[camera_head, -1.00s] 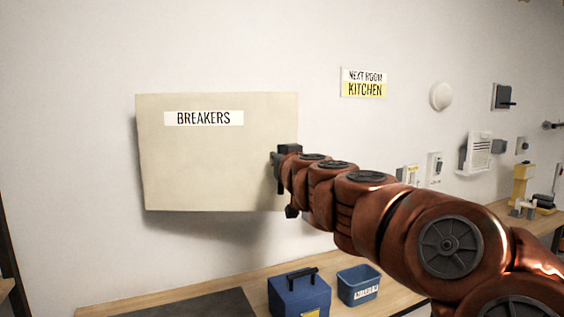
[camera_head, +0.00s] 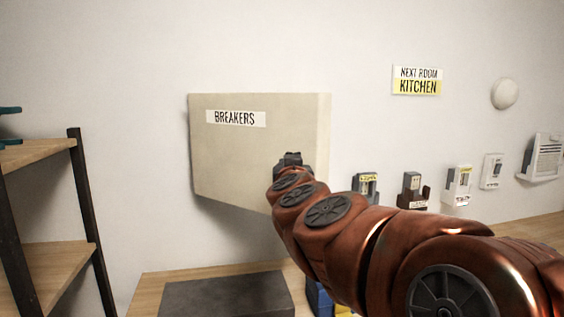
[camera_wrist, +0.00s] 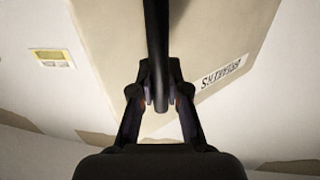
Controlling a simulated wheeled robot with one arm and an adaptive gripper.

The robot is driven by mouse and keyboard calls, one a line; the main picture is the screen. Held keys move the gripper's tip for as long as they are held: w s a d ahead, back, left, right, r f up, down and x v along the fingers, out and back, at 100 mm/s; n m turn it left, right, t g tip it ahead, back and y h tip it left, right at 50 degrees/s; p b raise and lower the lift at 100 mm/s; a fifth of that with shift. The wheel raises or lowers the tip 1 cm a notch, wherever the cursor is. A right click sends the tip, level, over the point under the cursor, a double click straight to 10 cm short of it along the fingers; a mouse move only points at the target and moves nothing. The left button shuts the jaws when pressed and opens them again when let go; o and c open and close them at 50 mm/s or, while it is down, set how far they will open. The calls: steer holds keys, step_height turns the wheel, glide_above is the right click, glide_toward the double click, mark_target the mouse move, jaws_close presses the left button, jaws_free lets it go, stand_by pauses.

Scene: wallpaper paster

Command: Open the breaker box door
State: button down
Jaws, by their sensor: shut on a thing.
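The beige breaker box (camera_head: 318,125) hangs on the white wall, with a BREAKERS label (camera_head: 236,118) on its door (camera_head: 225,155). The door is seen at a slant, its right part nearer me; I cannot tell whether a gap shows at its edge. My gripper (camera_head: 289,163) is at the lower right of the door, partly hidden by my arm. In the wrist view, the fingers (camera_wrist: 162,100) close on both sides of a dark bar handle (camera_wrist: 157,40) in front of the beige door. The label shows upside down there.
A wooden shelf rack (camera_head: 45,155) with dark posts stands at the left. Below the box is a workbench with a dark mat (camera_head: 225,295) and a blue toolbox (camera_head: 319,298), partly behind my arm. Small wall devices (camera_head: 459,185) line the wall at right.

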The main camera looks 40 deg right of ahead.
mark_target(285, 118)
steer(key=shift+a+f, duration=0.15)
steer(key=shift+a, duration=0.1)
steer(key=c, duration=1.1)
jaws_free()
steer(key=shift+a, duration=0.1)
steer(key=shift+c, duration=0.2)
steer(key=shift+s+r, duration=0.1)
steer(key=shift+r, duration=0.15)
steer(key=shift+s+r, duration=0.15)
steer(key=shift+r, duration=1.65)
steer(key=shift+w+r, duration=0.2)
steer(key=shift+r, duration=2.8)
